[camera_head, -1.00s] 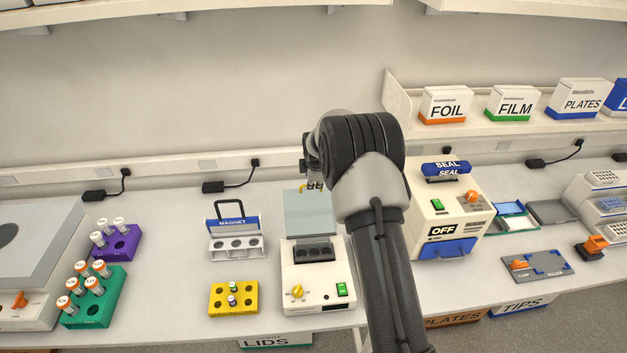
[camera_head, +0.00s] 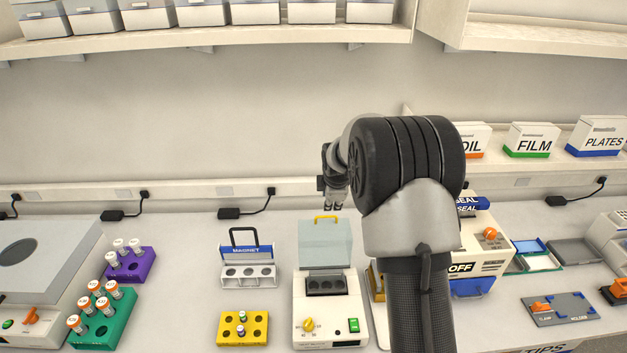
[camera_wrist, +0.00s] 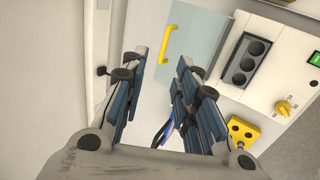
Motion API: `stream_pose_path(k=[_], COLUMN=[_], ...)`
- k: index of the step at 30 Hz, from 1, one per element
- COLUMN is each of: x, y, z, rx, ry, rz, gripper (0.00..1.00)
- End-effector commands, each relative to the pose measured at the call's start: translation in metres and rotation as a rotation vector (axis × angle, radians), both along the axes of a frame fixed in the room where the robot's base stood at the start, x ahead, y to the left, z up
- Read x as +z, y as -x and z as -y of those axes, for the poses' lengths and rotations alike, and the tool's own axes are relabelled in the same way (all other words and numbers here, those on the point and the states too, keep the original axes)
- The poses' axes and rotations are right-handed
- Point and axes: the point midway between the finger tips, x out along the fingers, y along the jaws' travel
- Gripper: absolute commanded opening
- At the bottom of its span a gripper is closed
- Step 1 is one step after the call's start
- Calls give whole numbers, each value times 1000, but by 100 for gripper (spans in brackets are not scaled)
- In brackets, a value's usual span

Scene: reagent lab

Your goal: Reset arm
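My gripper (camera_head: 335,203) hangs above the back of the bench, just behind and above the white heating device (camera_head: 328,312) with its raised clear lid (camera_head: 325,243) and yellow handle. In the wrist view my gripper (camera_wrist: 157,62) has its two fingers spread apart, with nothing between them. The lid's yellow handle (camera_wrist: 168,42) shows beyond the fingertips, apart from them. The device's dark wells (camera_wrist: 246,60) and yellow knob (camera_wrist: 284,107) lie to the right. My arm hides part of the bench right of the device.
A magnet rack (camera_head: 248,272) and a yellow tube rack (camera_head: 242,327) stand left of the device. Purple (camera_head: 132,266) and green (camera_head: 105,322) racks with tubes stand further left. The sealer (camera_head: 485,245) is at the right. Shelves (camera_head: 210,38) overhang the back wall.

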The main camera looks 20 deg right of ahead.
Motion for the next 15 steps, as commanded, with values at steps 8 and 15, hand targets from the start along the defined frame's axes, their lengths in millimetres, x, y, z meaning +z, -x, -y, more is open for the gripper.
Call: stream_pose_path(k=[8,15], x=[15,49], y=[18,108], z=[-14,-61], rx=[-64,-323], ry=[-44,-219], rz=[12,26], gripper=[28,28])
